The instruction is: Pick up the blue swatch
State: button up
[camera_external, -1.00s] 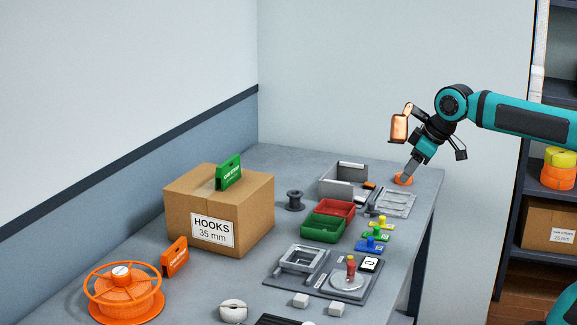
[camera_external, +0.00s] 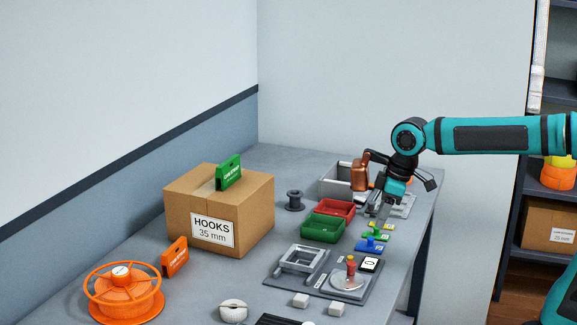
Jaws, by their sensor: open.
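The blue swatch (camera_external: 369,246) lies flat on the table in the external view, with a blue knob standing on it. It is the nearest of a short row of swatches, right of the green tray. The green swatch (camera_external: 375,235) lies just behind it. The yellow swatch (camera_external: 374,225) lies behind that, partly covered by my gripper. My gripper (camera_external: 383,217) points down over the yellow end of the row, behind the blue swatch and apart from it. It is open, and nothing shows between its fingers. The fingertips are small and partly blend with the things behind them.
A red tray (camera_external: 335,208) and a green tray (camera_external: 323,229) stand left of the swatches. A grey bin (camera_external: 335,180) stands behind. A grey board with a red-capped bottle (camera_external: 351,267) and a black-and-white card (camera_external: 369,264) lies in front. A HOOKS box (camera_external: 219,210) is farther left.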

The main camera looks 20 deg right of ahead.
aim_at(372, 238)
jog(key=shift+w+x, duration=0.2)
jog(key=shift+x, duration=1.65)
jog(key=shift+w+x, duration=0.2)
jog(key=shift+x, duration=1.65)
jog(key=shift+r, duration=0.1)
grip_shut()
